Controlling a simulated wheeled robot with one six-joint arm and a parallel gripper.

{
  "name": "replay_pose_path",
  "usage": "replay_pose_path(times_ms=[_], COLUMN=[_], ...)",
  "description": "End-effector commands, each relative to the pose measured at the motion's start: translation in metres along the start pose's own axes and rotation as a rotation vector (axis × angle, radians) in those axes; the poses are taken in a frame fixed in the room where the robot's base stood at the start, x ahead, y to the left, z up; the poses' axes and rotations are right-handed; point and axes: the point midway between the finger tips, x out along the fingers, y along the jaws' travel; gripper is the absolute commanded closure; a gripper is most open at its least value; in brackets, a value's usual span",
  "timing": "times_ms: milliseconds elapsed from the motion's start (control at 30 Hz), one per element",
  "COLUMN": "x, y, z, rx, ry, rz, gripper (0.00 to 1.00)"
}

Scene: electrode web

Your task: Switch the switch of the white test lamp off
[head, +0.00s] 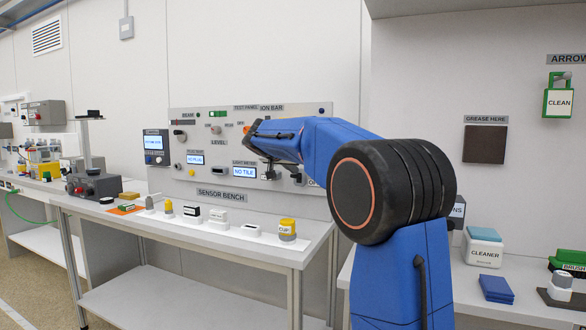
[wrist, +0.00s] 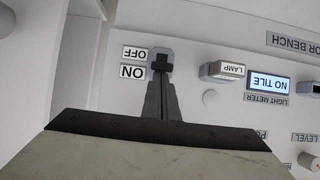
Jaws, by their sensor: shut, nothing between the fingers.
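The wrist view is upside down and shows the sensor panel. A small switch (wrist: 161,52) sits beside the OFF label (wrist: 134,54) and the ON label (wrist: 132,72). My gripper (wrist: 161,72) is shut and empty, with its dark fingertips right at the switch. They cover part of it, so I cannot tell its lever position or whether they touch. The white test lamp (wrist: 214,70), with a LAMP label (wrist: 232,69), is on the panel to the right of the switch. In the head view my blue arm hides the switch area.
The light meter display (wrist: 268,84) reads NO TILE; it also shows in the head view (head: 244,172). Knobs and buttons sit on the panel (head: 215,150). A cleaner box (head: 484,248) stands right.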

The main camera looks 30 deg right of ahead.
Motion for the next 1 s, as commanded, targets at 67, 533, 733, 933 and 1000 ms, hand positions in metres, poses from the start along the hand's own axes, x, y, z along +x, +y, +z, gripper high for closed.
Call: replay_pose_path(times_ms=[67, 533, 733, 933, 1000], x=[-0.001, 0.001, 0.003, 0.003, 0.003], y=[0.0, 0.0, 0.0, 0.0, 0.0], z=[0.004, 0.025, 0.034, 0.033, 0.032], rx=[-0.003, -0.001, 0.001, 0.001, 0.001], ry=[0.031, 0.089, 0.089, 0.089, 0.089], rz=[-0.001, 0.0, 0.0, 0.0, 0.0], gripper=[1.0, 1.0, 1.0, 1.0, 1.0])
